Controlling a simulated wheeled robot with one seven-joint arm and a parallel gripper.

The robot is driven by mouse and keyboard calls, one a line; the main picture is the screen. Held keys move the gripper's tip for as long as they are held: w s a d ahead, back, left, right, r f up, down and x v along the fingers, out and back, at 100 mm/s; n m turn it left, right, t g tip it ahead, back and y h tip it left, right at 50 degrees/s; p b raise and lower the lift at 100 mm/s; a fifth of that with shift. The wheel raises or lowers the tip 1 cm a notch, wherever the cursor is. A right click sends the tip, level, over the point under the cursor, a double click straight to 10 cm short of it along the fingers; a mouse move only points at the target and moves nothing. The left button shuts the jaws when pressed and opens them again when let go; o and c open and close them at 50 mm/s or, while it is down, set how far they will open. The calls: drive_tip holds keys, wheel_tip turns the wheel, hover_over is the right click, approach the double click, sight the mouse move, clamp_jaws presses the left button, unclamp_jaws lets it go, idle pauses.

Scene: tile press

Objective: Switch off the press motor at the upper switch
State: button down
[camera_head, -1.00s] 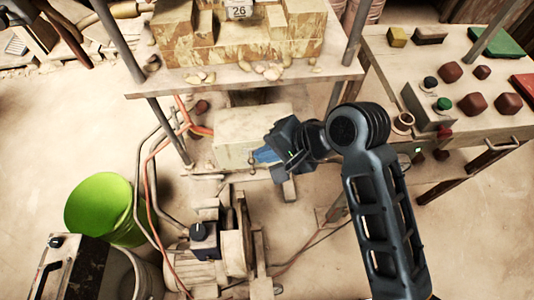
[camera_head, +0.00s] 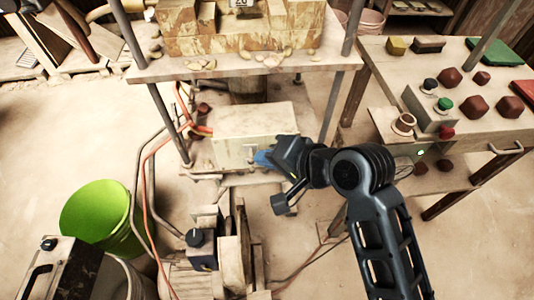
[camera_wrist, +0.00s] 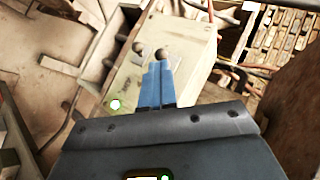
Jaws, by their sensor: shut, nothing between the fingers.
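The cream metal box (camera_head: 262,120) stands under the press table in the head view, with a small pale lever-like detail (camera_head: 251,152) on its front. In the wrist view the box (camera_wrist: 190,38) shows two small brown round knobs (camera_wrist: 138,47) on its face. One knob is just beyond my fingertips and partly hidden; I cannot tell whether they touch it. I cannot tell which knob is the upper switch or how it is set. My gripper (camera_head: 262,158) is shut and empty at the box's front; its blue fingers also show in the wrist view (camera_wrist: 158,66).
A press table (camera_head: 205,72) overhangs the box. Hoses and an orange cable (camera_head: 150,195) run at the left, near a green bucket (camera_head: 98,212). A motor-like machine (camera_head: 230,255) stands below.

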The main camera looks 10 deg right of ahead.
drive_tip(key=shift+s+f+n+t+b, duration=0.2)
drive_tip(key=shift+f+n+t+b, duration=0.4)
drive_tip(key=shift+t+b, duration=0.6)
drive_tip(key=shift+r+p, duration=0.75)
drive_tip(key=shift+p, duration=0.25)
